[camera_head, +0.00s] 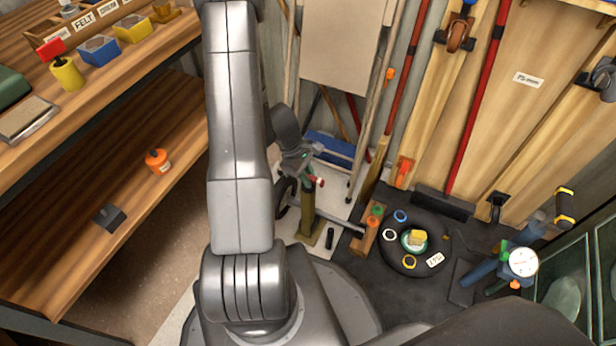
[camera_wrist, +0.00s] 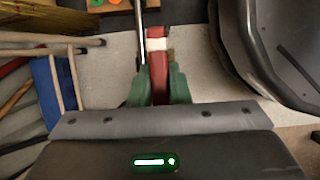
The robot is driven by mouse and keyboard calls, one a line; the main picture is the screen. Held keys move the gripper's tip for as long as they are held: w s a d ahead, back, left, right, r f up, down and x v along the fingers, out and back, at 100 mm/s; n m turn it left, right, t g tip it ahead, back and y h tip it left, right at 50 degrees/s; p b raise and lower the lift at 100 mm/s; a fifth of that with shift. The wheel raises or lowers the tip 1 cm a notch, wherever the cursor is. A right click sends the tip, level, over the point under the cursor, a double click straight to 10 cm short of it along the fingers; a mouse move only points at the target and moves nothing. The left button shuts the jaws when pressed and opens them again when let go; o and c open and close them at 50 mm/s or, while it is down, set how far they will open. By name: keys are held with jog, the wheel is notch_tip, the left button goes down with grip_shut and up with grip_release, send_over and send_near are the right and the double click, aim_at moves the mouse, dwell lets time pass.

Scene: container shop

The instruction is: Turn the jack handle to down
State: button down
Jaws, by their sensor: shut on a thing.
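The jack (camera_head: 308,215) stands on the floor behind my arm as an upright olive post on a base plate. The red jack handle (camera_head: 319,182) shows at its top, just beside my gripper (camera_head: 308,172). In the wrist view the red handle (camera_wrist: 158,68), with a white band, lies between the green fingers of my gripper (camera_wrist: 158,88), which is shut on it. A metal rod (camera_wrist: 139,30) runs alongside it. The fingers and my arm hide part of the handle and the jack's top, so its exact tilt is hard to tell.
A black tyre (camera_head: 440,265) with rings lies right of the jack, near a wooden block (camera_head: 366,238) with coloured knobs. A blue bin (camera_head: 330,148) and leaning poles stand behind. A wooden shelf (camera_head: 120,190) is on the left.

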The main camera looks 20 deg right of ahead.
jog(key=shift+w, duration=0.1)
jog(key=c, duration=1.4)
grip_release()
jog(key=shift+o, duration=0.2)
jog(key=p+v, duration=0.5)
jog(key=v, duration=0.8)
jog(key=shift+a+r, duration=0.2)
jog(key=shift+r, duration=0.15)
jog(key=b+x, duration=0.5)
jog(key=x, duration=0.9)
jog(key=shift+d, duration=0.1)
jog(key=shift+r, duration=0.1)
jog(key=shift+w+r, duration=0.1)
